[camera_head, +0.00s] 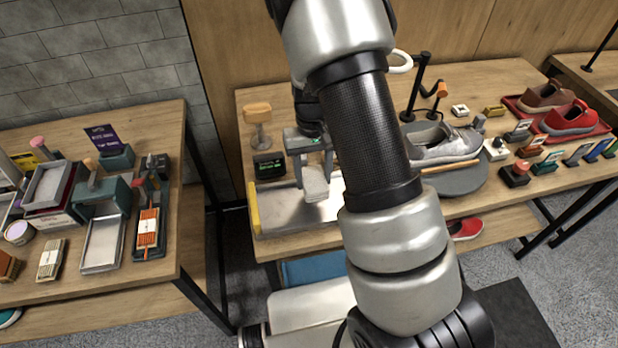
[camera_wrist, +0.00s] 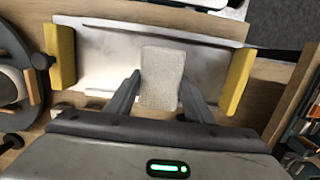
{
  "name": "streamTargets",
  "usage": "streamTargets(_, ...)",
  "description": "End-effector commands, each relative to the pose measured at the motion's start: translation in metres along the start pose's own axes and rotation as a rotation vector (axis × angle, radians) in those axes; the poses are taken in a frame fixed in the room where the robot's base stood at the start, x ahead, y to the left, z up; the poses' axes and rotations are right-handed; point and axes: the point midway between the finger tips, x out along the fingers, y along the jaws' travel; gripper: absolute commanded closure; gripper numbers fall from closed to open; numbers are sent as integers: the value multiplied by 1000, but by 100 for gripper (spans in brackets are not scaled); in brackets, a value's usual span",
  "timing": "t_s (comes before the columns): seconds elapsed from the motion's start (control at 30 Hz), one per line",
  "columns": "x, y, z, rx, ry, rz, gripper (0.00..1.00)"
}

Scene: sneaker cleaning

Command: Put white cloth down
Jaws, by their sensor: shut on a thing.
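The white cloth (camera_wrist: 161,78) is a small pale rounded block shape between my fingertips in the wrist view. In the head view the cloth (camera_head: 316,183) hangs below my gripper (camera_head: 312,160). My gripper (camera_wrist: 160,92) is shut on the cloth, with one finger on each side. It is over a metal tray (camera_head: 283,212) with yellow end pieces, which also shows in the wrist view (camera_wrist: 105,62). I cannot tell whether the cloth touches the tray. My arm hides part of the tray's right side in the head view.
A grey sneaker (camera_head: 440,145) sits on a round grey stand (camera_head: 462,182) right of my arm. A small dark box (camera_head: 268,166) and a wooden-topped brush (camera_head: 258,118) stand behind the tray. Red shoes (camera_head: 570,119) and several small blocks are at the far right. A side table (camera_head: 150,262) stands left.

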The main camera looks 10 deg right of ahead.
Motion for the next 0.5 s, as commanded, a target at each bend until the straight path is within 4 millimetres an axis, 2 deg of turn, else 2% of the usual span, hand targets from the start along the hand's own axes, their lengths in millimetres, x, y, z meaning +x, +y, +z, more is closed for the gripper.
streamTargets(0.1,17,0,-2,0,-2,1,70)
streamTargets(0.27,28,0,-3,1,0,-1,70)
streamTargets(0.5,59,0,-7,1,-2,0,70)
